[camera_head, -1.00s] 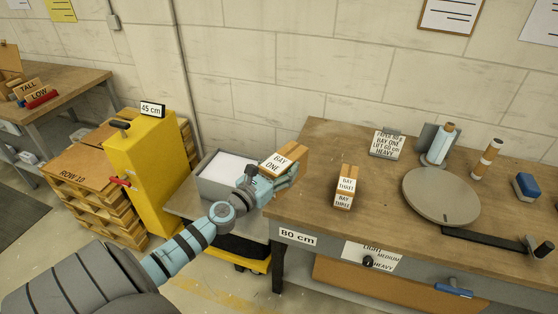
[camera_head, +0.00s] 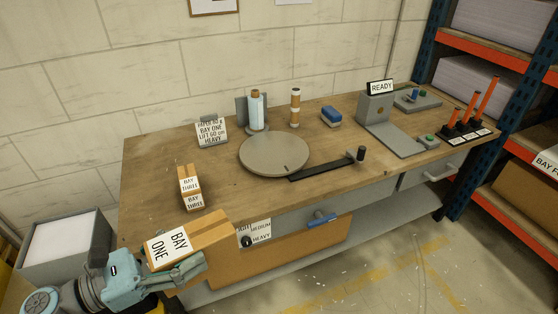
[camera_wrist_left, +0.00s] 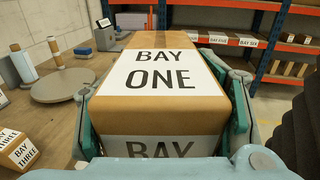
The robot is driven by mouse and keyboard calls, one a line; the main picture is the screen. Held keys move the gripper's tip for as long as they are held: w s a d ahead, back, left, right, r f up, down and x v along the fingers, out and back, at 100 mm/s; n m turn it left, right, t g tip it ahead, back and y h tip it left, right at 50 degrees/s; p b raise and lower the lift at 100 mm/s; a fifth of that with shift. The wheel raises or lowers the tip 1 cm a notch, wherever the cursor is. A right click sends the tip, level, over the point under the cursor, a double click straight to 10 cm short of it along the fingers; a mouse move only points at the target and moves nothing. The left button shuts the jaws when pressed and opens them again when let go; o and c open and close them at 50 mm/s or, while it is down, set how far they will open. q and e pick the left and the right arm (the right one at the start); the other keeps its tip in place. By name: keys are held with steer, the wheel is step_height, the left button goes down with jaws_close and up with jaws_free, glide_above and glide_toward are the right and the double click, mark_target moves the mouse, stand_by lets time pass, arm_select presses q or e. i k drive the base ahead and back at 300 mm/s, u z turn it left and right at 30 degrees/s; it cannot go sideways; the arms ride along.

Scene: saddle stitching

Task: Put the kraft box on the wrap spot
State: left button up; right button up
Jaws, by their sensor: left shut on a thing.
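The kraft box (camera_head: 190,241) has a white label reading BAY ONE. My left gripper (camera_head: 184,268) is shut on it, at the front left of the workbench in the head view. In the left wrist view the kraft box (camera_wrist_left: 165,103) fills the middle, with a gripper finger along each side. Whether it clears the bench top is hard to tell. A round grey turntable (camera_head: 274,153) lies empty on the bench, beyond and right of the box; no label there names a wrap spot. My right gripper is out of view.
A sign (camera_head: 212,132), film roll (camera_head: 256,110), tape roll (camera_head: 295,107) and blue block (camera_head: 331,117) stand at the back. A dark arm (camera_head: 325,167) extends right of the turntable. Bare bench lies between the stack and turntable.

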mark_target(274, 149)
steer(key=z, duration=0.35)
steer(key=k, duration=0.45)
steer(key=u, duration=0.15)
steer(key=i, duration=1.5)
steer(key=z, duration=0.85)
